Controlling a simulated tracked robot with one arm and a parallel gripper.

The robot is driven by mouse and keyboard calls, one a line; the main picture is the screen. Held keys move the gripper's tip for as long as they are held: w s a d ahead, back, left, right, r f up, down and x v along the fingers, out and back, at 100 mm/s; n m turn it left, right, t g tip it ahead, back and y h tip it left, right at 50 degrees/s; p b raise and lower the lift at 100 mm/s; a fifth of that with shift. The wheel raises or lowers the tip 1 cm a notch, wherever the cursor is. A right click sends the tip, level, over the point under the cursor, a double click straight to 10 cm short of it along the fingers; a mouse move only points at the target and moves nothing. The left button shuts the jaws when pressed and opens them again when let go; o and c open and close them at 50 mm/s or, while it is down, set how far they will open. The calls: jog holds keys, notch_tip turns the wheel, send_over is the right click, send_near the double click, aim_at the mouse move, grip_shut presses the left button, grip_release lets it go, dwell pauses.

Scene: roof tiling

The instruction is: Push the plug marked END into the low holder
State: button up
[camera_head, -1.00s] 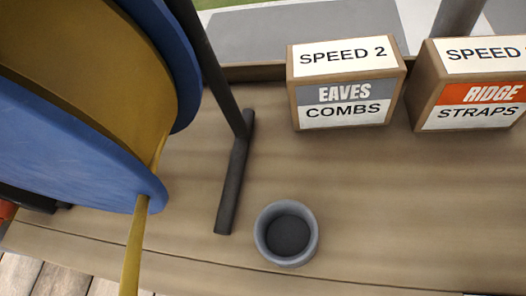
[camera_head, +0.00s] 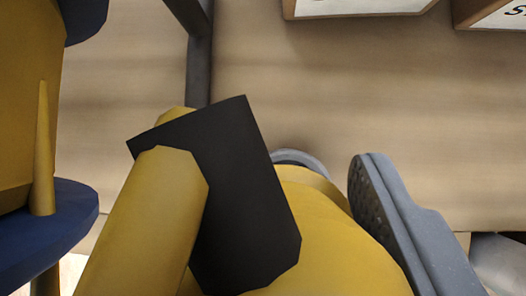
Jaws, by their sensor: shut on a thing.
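A large yellow body with a yellow cylinder and a flat black piece fills the lower middle; I take it for the plug (camera_head: 335,235). No END marking shows on the sides I see. My gripper (camera_head: 375,195) shows one grey ribbed finger at the right of the plug; the other finger is hidden. It is shut on the plug. The low holder (camera_head: 305,158), a round grey cup on the bench, shows only as a rim arc behind the plug. Its opening is hidden, so I cannot tell whether the plug is above or inside it.
A blue and yellow reel (camera_head: 45,225) stands close at the left, with its dark stand leg (camera_head: 197,70) behind. Two labelled boxes (camera_head: 355,8) are cut off at the top. The wooden bench (camera_head: 400,100) is clear between boxes and holder.

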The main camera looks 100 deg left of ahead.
aim_at(292, 190)
jog(key=shift+d+f, duration=0.15)
jog(key=shift+f, duration=0.35)
jog(key=shift+d+f, duration=0.15)
jog(key=shift+f, duration=0.35)
jog(key=shift+f+b, duration=0.65)
jog(key=shift+f, duration=1.25)
jog(key=shift+f, duration=0.5)
jog(key=o, duration=0.8)
jog(key=shift+s+r, duration=0.1)
jog(key=shift+v, duration=2.55)
jog(key=shift+b+v, duration=1.7)
jog(key=shift+v, duration=1.15)
